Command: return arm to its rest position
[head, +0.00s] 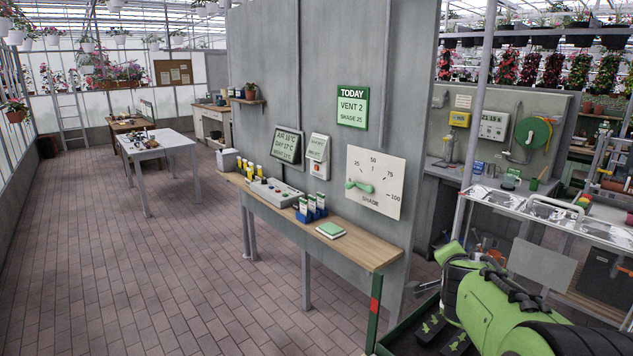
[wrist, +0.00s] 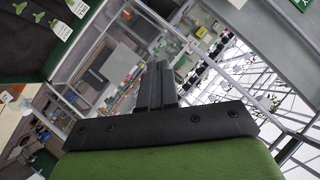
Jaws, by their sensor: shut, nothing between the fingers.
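My green arm (head: 500,305) shows at the lower right of the head view, folded low beside the right end of the wall shelf. My gripper is not clear in the head view. In the wrist view my gripper (wrist: 158,72) shows its two dark fingers together, shut, with nothing between them. Behind the fingers the wrist view shows a tilted scene of benches, frames and glazing.
A dial board (head: 375,182) hangs above. A metal rack (head: 545,215) stands at right. The brick floor (head: 150,270) at left is clear.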

